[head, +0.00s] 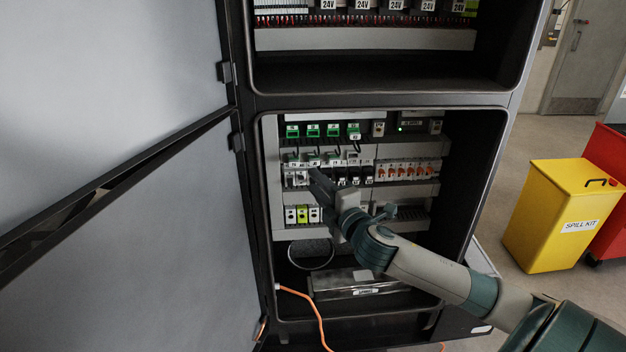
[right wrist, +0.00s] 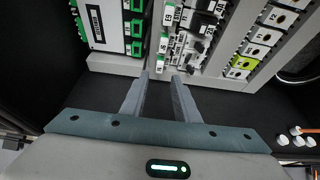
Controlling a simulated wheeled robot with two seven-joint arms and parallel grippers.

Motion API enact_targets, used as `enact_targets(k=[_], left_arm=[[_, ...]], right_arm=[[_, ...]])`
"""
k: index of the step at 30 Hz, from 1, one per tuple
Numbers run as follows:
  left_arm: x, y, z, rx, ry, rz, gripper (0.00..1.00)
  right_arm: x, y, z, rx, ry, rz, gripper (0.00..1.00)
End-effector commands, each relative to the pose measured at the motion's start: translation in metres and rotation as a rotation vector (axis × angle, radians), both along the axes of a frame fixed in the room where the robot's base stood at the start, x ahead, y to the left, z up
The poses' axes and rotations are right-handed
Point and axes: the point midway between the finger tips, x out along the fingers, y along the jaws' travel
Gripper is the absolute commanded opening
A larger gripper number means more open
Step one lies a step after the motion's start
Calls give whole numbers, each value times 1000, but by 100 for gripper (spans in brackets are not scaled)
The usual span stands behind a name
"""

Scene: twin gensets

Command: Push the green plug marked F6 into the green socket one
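The cabinet's upper device row holds several green sockets (head: 313,131); they form a column at the left of the right wrist view (right wrist: 137,27). Below them, small green plugs (head: 313,159) with dark leads sit along the second row. They also show in the right wrist view (right wrist: 163,43), but I cannot read for certain which is F6. My right gripper (head: 314,173) reaches in just in front of the second row. In the right wrist view its fingers (right wrist: 160,78) are apart, with nothing clearly held between them and the plugs just beyond the tips. My left gripper is not in view.
Orange-marked breakers (head: 400,172) stand right of the plugs, and yellow-green terminals (head: 302,214) below. The cabinet's open doors (head: 110,220) fill the left. An orange cable (head: 318,312) hangs at the bottom. A yellow spill kit bin (head: 563,215) stands outside, to the right.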

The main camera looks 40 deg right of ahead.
Motion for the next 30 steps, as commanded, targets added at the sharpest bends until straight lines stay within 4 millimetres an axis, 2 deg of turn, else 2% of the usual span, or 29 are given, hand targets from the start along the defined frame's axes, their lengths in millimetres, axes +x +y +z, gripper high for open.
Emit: enact_targets(k=[16, 30], left_arm=[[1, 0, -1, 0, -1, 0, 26], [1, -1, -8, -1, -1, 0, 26]], right_arm=[[8, -1, 0, 1, 0, 0, 28], [48, -7, -1, 1, -1, -1, 28]])
